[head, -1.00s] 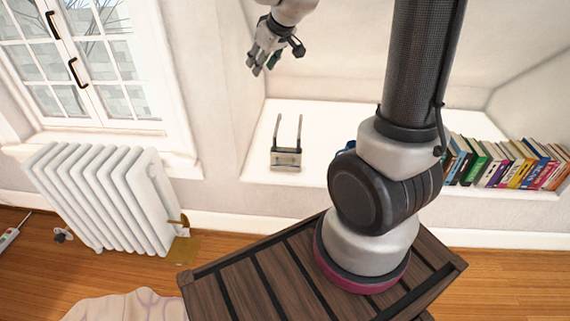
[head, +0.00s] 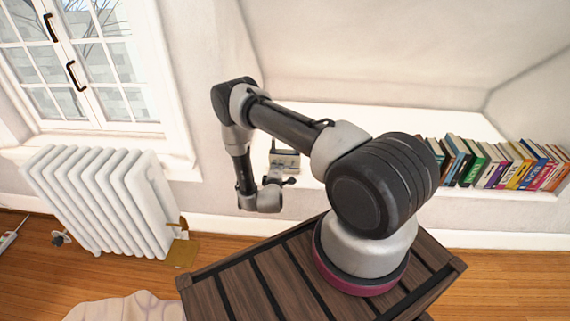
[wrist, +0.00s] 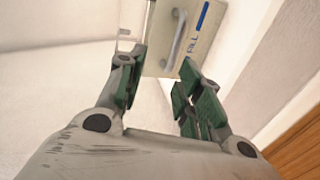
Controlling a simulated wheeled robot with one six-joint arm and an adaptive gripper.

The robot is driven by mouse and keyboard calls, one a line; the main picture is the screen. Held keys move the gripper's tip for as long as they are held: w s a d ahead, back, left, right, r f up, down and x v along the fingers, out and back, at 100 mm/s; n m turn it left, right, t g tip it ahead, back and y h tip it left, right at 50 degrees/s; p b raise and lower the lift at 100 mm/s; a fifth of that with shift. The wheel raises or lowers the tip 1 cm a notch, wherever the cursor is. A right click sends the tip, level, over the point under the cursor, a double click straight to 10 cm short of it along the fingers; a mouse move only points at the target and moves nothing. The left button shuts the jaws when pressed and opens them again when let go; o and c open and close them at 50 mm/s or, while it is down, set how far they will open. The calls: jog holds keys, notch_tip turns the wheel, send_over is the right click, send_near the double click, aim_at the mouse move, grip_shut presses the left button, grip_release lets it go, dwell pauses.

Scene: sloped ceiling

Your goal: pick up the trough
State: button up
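The trough (head: 287,160), as I take it, is a pale beige-grey box on the white ledge, partly hidden behind my wrist and gripper. The panel lies just beyond the fingertips, mostly ahead and toward the upper right; I see no contact. In the head view my gripper (head: 279,178) is small and hangs in front of the trough.
A row of books (head: 500,163) stands on the right part of the ledge. A white radiator (head: 100,200) stands below the window (head: 85,65) at left. The white ledge (head: 385,118) behind my arm looks clear. A sloped wall rises above the ledge.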

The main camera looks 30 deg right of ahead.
jog(key=shift+n+h, duration=0.3)
jog(key=w+d+f, duration=0.1)
jog(key=w+d, duration=0.1)
jog(key=w+d+f, duration=0.2)
jog(key=shift+w+d+f, duration=0.2)
jog(key=shift+w+d, duration=0.05)
jog(key=shift+d, duration=0.1)
grip_shut()
